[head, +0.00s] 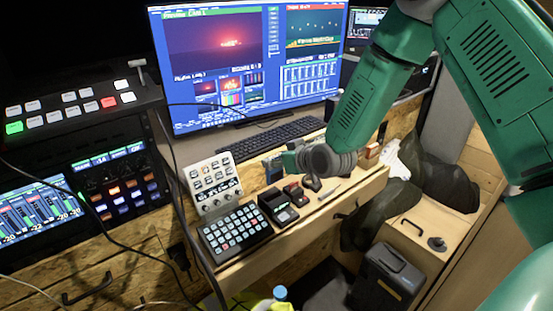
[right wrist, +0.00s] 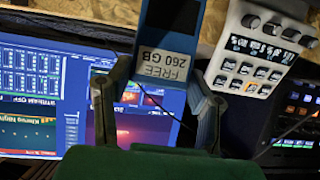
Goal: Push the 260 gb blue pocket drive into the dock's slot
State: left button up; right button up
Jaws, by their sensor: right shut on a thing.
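My right gripper (head: 284,163) is above the desk, in front of the keyboard. In the right wrist view its two fingers (right wrist: 160,78) are shut on the blue pocket drive (right wrist: 165,42), whose white label reads "FREE 260 GB". In the head view only a blue-grey part of the drive (head: 272,169) shows at the left of the gripper. A small black box (head: 278,207) with a lit display, which looks like the dock, sits on the desk below the gripper, apart from the drive. Its slot is too small to make out. My left gripper is not in view.
A white knob panel (head: 213,186) and a black button pad (head: 236,234) stand left of the box. A small red-and-black item (head: 296,194) is close on its right. The keyboard (head: 272,138) and monitor (head: 247,62) are behind. A dark cable hangs at the left.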

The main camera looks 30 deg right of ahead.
aim_at(276, 173)
jog(key=f+b, duration=0.1)
jog(key=f, duration=0.1)
jog(key=a+f+b, duration=0.1)
jog(key=b, duration=0.1)
jog(key=shift+f, duration=0.4)
jog(key=shift+d+f, duration=0.45)
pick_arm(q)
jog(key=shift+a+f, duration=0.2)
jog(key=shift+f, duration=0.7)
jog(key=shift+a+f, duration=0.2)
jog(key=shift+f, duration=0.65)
pick_arm(e)
jog(key=shift+a+r, duration=0.15)
jog(key=shift+a, duration=0.3)
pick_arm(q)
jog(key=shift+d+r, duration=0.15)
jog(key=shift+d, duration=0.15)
pick_arm(e)
jog(key=shift+s+d, duration=0.1)
jog(key=shift+d, duration=0.4)
jog(key=shift+a, duration=0.2)
